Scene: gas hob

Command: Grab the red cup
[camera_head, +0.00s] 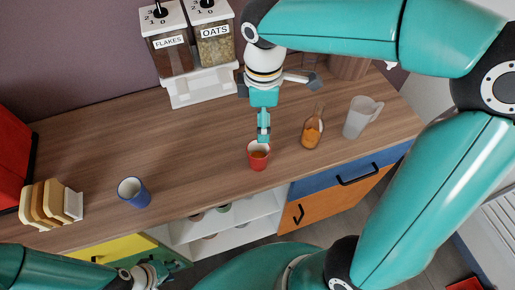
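The red cup (258,162) stands upright near the front edge of the wooden counter, with something orange-brown showing inside. My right gripper (264,134) points down at the cup's back rim, and its tip overlaps the rim in the picture. It is seen edge-on, so I cannot tell its opening or whether it touches the cup. My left gripper (155,272) is low at the bottom left, in front of the counter and away from the cup. It is small and partly cut off, so its opening is unclear.
A blue cup (134,192) and a toast rack (50,203) stand to the left. An orange-filled bottle (312,132) and a clear jug (362,117) stand right of the red cup. Cereal dispensers (190,45) stand behind. The counter (195,150) between the cups is clear.

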